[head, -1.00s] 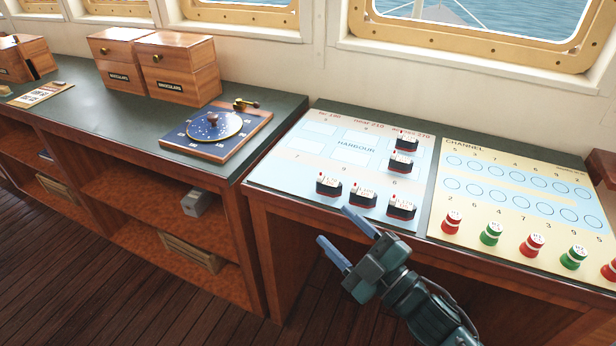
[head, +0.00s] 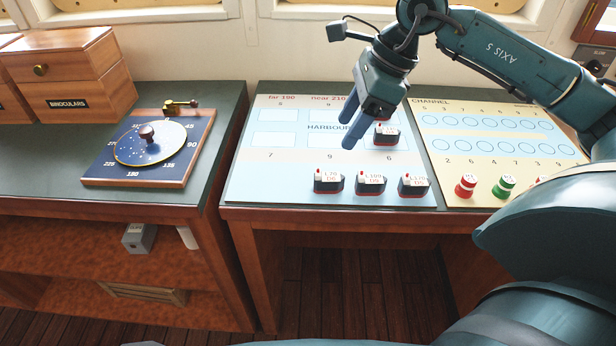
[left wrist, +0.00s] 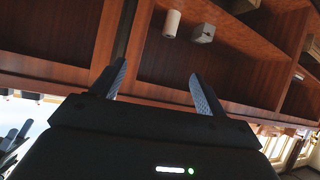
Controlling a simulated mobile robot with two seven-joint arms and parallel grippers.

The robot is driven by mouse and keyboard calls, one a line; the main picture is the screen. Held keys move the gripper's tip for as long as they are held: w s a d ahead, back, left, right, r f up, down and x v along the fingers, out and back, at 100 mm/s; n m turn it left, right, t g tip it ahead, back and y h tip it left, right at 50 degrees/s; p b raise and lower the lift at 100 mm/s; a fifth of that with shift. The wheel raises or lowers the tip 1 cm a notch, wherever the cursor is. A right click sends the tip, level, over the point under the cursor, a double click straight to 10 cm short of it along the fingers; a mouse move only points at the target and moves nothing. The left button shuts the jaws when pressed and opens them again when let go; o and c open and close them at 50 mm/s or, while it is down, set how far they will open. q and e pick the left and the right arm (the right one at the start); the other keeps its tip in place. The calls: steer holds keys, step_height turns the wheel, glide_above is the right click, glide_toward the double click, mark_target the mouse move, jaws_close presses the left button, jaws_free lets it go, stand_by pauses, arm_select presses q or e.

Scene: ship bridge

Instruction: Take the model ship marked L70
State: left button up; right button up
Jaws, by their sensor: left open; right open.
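Three model ships stand in a row along the front of the harbour board (head: 240,186) in the head view: a left one (head: 328,182), a middle one (head: 370,183) and a right one (head: 413,187). They have dark hulls and white tops with small labels. The left label looks like L70 or similar, but I cannot read it surely. Another ship (head: 386,135) stands further back, partly behind my right gripper (head: 361,127). That gripper is open and empty above the board. My left gripper (left wrist: 157,75) is open and empty in the left wrist view, facing wooden shelving.
A channel board (head: 480,150) with red and green buoys lies to the right. A chart plate with a round dial (head: 150,143) and binocular boxes (head: 75,85) are on the left counter. My right arm crosses above the channel board and hides part of it.

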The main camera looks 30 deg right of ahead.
mark_target(320, 172)
steer(key=x, duration=0.7)
steer(key=shift+f, duration=0.2)
steer(key=p+x, duration=0.1)
steer(key=x, duration=0.3)
steer(key=shift+s+a+f+p, duration=0.1)
steer(key=shift+a+f+p, duration=0.15)
steer(key=shift+a+p, duration=0.15)
steer(key=shift+a+f, duration=0.1)
steer(key=shift+f, duration=0.3)
steer(key=shift+c, duration=0.2)
